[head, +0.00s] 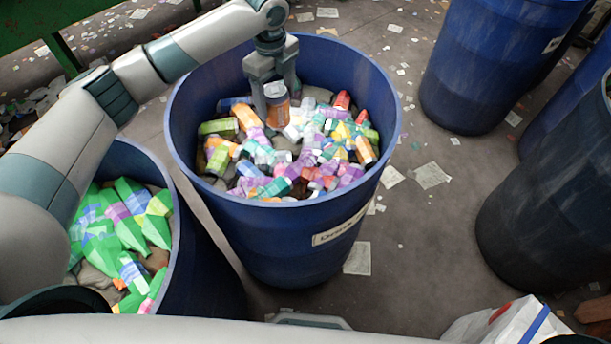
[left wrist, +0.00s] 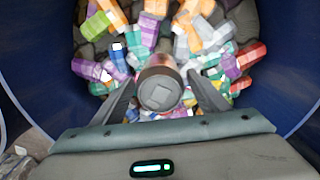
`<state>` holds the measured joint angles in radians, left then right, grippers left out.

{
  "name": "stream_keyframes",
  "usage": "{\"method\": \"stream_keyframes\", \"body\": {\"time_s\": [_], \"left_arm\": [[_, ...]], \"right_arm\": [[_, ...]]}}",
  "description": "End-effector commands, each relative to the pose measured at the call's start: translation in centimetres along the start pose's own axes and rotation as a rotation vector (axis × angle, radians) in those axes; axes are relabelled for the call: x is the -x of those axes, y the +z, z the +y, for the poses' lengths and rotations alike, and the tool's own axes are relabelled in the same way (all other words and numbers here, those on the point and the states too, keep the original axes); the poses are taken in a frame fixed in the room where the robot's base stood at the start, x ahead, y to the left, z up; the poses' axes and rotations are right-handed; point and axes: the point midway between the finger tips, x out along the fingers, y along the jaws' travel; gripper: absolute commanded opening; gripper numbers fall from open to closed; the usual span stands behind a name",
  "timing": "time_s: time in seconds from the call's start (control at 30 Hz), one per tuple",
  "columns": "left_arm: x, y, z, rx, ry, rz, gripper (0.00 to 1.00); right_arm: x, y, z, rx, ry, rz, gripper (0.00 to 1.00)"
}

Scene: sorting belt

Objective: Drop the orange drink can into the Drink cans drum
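An orange can with a grey end (head: 278,106) is upright between the fingers of my left gripper (head: 275,98), inside the mouth of a large blue drum (head: 290,240). The drum's label is too small and slanted to read surely. The left wrist view shows the can's round grey end (left wrist: 160,90) between the two fingers (left wrist: 162,88), which appear to touch its sides. Below the can is a heap of colourful cans and cartons (head: 290,160). The gap between can and heap is hard to judge. My right gripper is out of view.
A second blue drum (head: 185,250) with green bottles stands at the lower left. More blue drums (head: 490,70) stand at the right. Paper scraps (head: 432,175) litter the floor. A white bag (head: 510,325) is at the lower right.

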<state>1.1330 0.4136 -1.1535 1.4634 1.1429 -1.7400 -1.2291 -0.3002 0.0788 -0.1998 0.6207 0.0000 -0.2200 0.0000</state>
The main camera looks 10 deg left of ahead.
Motion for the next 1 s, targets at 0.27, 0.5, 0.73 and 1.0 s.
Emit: {"method": "stream_keyframes", "body": {"time_s": [0.27, 0.5, 0.73, 1.0], "left_arm": [[0.0, 0.0, 0.0, 0.0, 0.0, 0.0, 0.72], [0.8, 0.0, -0.1, 0.0, -0.001, 0.0, 0.72], [3.5, 0.0, -0.1, 0.0, -0.003, -0.001, 0.72], [8.8, 0.0, -0.1, 0.0, -0.004, -0.001, 0.72]], "right_arm": [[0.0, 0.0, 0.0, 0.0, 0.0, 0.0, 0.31], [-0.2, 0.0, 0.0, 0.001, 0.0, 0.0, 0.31], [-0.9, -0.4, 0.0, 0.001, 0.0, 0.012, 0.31], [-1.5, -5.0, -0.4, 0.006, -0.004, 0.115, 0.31]]}}
